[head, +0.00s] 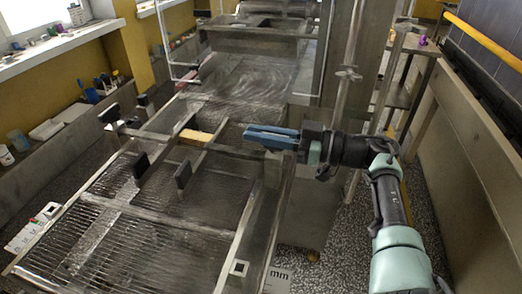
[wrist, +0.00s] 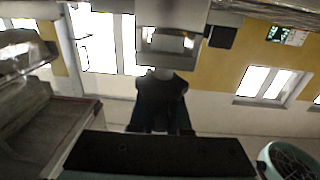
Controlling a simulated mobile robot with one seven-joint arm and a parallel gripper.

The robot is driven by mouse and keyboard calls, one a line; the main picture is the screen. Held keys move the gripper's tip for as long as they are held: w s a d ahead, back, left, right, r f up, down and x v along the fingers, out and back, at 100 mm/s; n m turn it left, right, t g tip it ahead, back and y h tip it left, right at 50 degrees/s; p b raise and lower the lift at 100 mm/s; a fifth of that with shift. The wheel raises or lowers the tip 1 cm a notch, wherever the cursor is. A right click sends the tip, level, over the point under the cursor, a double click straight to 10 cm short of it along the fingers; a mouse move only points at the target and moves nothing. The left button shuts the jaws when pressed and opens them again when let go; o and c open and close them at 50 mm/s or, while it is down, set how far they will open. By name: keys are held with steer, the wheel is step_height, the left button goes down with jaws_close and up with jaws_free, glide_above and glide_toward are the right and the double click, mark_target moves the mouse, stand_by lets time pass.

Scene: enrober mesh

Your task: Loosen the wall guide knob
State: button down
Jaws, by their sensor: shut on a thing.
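In the head view my gripper (head: 250,136), with blue fingers, reaches in from the right at the right side of the mesh conveyor (head: 120,240). In the wrist view a black knob (wrist: 160,93) on a short metal stem sits in front of the palm, and my gripper (wrist: 160,122) is shut on it, one finger on each side. The fingers hide this knob in the head view. A metal bracket (wrist: 172,42) is just beyond the knob. Several black-ended guide parts stand over the mesh, among them a black pad (head: 140,167) and another (head: 183,175).
A yellowish block (head: 196,135) lies between the guide rails, left of my gripper. A vertical metal post (head: 347,75) stands close behind my arm. A long metal cabinet (head: 462,150) bounds the right side. Speckled floor (head: 350,240) shows beside the conveyor.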

steer(key=shift+s+a+n+g+b, duration=0.15)
steer(key=shift+n+g+b, duration=0.2)
steer(key=shift+b, duration=0.55)
steer(key=c, duration=0.9)
jaws_free()
